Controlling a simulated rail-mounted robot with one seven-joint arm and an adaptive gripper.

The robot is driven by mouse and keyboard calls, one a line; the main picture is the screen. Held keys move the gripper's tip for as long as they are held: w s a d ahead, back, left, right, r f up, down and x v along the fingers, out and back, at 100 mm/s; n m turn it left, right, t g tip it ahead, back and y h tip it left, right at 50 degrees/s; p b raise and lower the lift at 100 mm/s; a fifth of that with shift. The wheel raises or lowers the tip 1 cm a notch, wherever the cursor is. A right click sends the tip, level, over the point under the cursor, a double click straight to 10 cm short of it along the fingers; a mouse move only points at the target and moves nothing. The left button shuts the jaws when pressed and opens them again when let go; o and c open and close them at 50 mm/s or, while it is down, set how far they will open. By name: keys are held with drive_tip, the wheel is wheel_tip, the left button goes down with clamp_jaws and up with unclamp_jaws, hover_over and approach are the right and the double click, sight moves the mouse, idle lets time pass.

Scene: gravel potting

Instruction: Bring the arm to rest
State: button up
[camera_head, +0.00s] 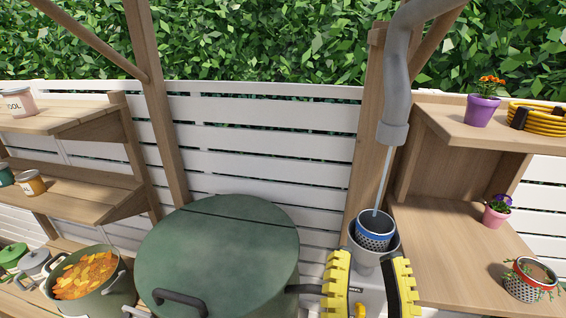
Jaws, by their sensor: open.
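My gripper (370,284) is at the bottom, right of centre, with its two yellow ridged fingers apart. A perforated grey pot with a blue band (375,239) stands upright in a grey round holder (363,258), behind and between the fingers in the picture. The fingers look clear of the pot; whether they touch the holder I cannot tell. A thin pale rod or stream (383,180) runs from the pipe above down to the pot. The pot's contents are hidden. Most of my arm is outside the picture.
A thick grey pipe (396,80) hangs above the pot. A large green lidded drum (220,250) stands left of my gripper. Right are wooden shelves (450,235) with flowerpots, a yellow hose (540,118) and a planted perforated pot (528,280). A pot of orange pieces (88,275) stands far left.

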wheel_tip(320, 180, up, 17)
drive_tip(key=s+a+n+g+y+p, duration=0.1)
drive_tip(key=a+n+y+p, duration=0.1)
drive_tip(key=p, duration=1.2)
drive_tip(key=shift+a+n+y, duration=0.2)
drive_tip(key=shift+n+y, duration=0.1)
drive_tip(key=shift+y, duration=0.1)
drive_tip(key=shift+s+r, duration=0.1)
